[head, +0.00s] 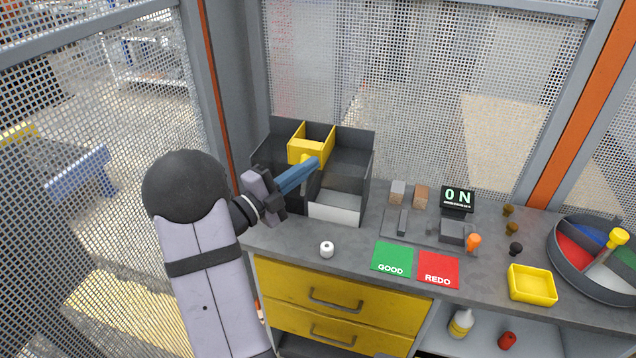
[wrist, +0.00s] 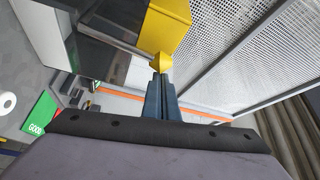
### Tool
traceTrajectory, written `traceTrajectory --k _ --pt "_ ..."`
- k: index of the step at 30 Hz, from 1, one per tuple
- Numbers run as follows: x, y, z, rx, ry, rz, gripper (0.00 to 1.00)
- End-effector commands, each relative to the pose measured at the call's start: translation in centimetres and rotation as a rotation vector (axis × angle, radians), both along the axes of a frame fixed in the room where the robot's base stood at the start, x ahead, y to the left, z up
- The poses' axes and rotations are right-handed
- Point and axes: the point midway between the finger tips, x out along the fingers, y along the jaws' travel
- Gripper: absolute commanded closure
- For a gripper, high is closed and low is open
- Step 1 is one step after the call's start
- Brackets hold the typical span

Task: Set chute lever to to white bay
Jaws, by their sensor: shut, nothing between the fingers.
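The chute box (head: 268,150) is a dark grey bin with walls, standing at the back left of the bench. A yellow chute (head: 298,133) sits at its top, also large in the wrist view (wrist: 172,18). One bay has a white front panel (head: 335,207), at the front right of the box. The lever's yellow knob (wrist: 162,62) is on a thin rod below the chute. My gripper (head: 316,164) is shut and empty, its blue fingers (wrist: 161,80) pointing at the knob. The tips are at or very near the knob; contact cannot be told.
A white roll (head: 327,249) stands on the bench in front of the box. Green GOOD (head: 391,257) and red REDO (head: 438,269) mats, small blocks and a display (head: 457,198) lie to the right. A yellow tray (head: 532,285) and a divided round bin (head: 575,285) are farther right.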

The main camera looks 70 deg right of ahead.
Motion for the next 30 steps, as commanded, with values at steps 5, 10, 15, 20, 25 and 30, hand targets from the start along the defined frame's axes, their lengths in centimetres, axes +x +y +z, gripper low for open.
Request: traceTrajectory --k 5,10,15,20,25,30 --pt "2.1 0.0 -0.5 -0.001 0.168 0.002 1.00" --pt "4.0 0.0 -0.6 0.000 0.326 0.000 1.00" --pt "5.7 0.0 -0.7 -0.002 0.325 0.002 1.00" --pt "6.9 0.0 -1.0 0.000 0.324 0.000 1.00" --pt "7.8 0.0 -1.1 0.001 0.324 0.000 1.00" --pt "8.2 0.0 -1.2 0.002 0.323 0.001 1.00"
